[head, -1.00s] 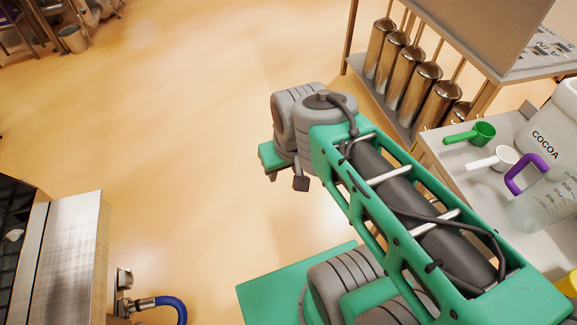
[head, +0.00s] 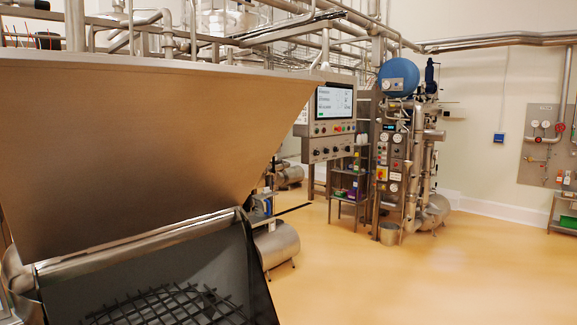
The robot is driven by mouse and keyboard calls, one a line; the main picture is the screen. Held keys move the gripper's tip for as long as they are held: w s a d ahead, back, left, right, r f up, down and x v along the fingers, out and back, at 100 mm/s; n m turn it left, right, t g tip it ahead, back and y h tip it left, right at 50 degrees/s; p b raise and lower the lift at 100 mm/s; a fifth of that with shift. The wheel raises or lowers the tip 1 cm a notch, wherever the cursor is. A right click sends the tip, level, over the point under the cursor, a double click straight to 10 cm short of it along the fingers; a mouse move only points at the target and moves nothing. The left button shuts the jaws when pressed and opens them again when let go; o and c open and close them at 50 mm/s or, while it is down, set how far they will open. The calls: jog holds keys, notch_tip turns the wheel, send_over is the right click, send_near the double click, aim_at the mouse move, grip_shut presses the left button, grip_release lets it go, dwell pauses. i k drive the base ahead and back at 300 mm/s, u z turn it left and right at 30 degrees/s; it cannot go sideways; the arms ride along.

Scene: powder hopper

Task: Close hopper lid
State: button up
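The hopper lid (head: 140,150) is a broad brushed-steel panel that fills the left of the head view. It stands raised above the hopper, so the hopper is open. A round steel bar (head: 145,238) runs along the lid's lower edge. Below it is the dark inside wall of the hopper (head: 215,262), with a black grate (head: 175,305) in its mouth. The hopper's front is cut off by the bottom of the picture. My gripper and arm are not in view.
A control panel with a screen (head: 334,103) stands behind the lid's right edge. Pipework and a machine with a blue tank (head: 398,78) are further back. The orange floor (head: 400,285) at the right is clear.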

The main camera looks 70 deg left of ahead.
aim_at(96, 149)
jog(key=z, duration=1.1)
jog(key=k, duration=2.55)
jog(key=u, duration=2.45)
jog(key=i, duration=0.45)
jog(key=z, duration=0.9)
jog(key=k, duration=0.75)
jog(key=u, duration=0.45)
